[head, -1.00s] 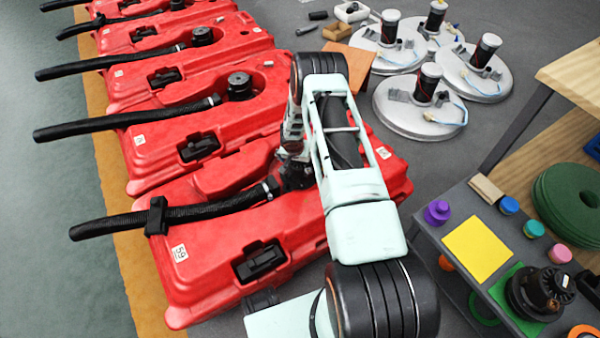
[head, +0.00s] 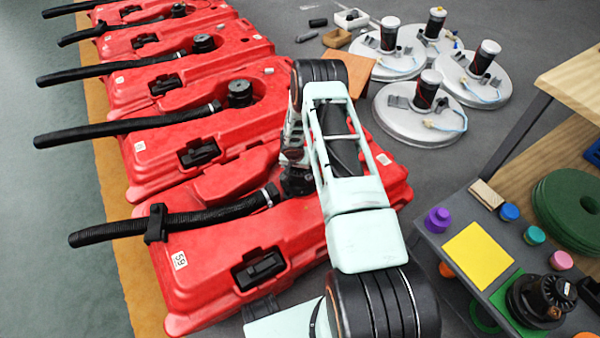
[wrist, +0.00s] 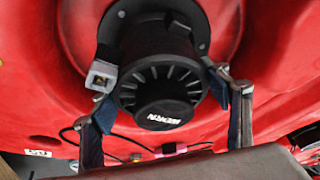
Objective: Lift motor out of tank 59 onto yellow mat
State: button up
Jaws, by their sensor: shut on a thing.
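Tank 59 (head: 205,272) is the nearest red tank in the head view, with a white 59 label at its left end and a black hose across its top. The black motor (wrist: 160,92) sits at the tank's opening in the wrist view, its ribbed, lettered end facing the camera. My gripper (wrist: 162,82) is shut on the motor, with a blue-padded finger on either side. In the head view my arm hides most of the motor and gripper. The yellow mat (head: 478,254) lies bare on the grey cart top at the right.
A dark motor (head: 541,296) stands on a green mat beside the yellow one. Coloured knobs and a wooden block (head: 487,193) edge the cart. More red tanks (head: 195,140) line up behind. Several silver discs (head: 419,115) lie on the floor. A wooden shelf (head: 560,140) stands at right.

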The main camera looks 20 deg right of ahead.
notch_tip(320, 180, up, 10)
jog(key=p, duration=0.2)
jog(key=shift+w+r+p, duration=0.15)
jog(key=shift+r+p, duration=0.05)
jog(key=shift+p, duration=0.15)
jog(key=shift+r+p, duration=0.3)
jog(key=shift+r, duration=0.6)
dwell(0.8)
jog(key=shift+r+p, duration=1.2)
jog(key=shift+r, duration=1.25)
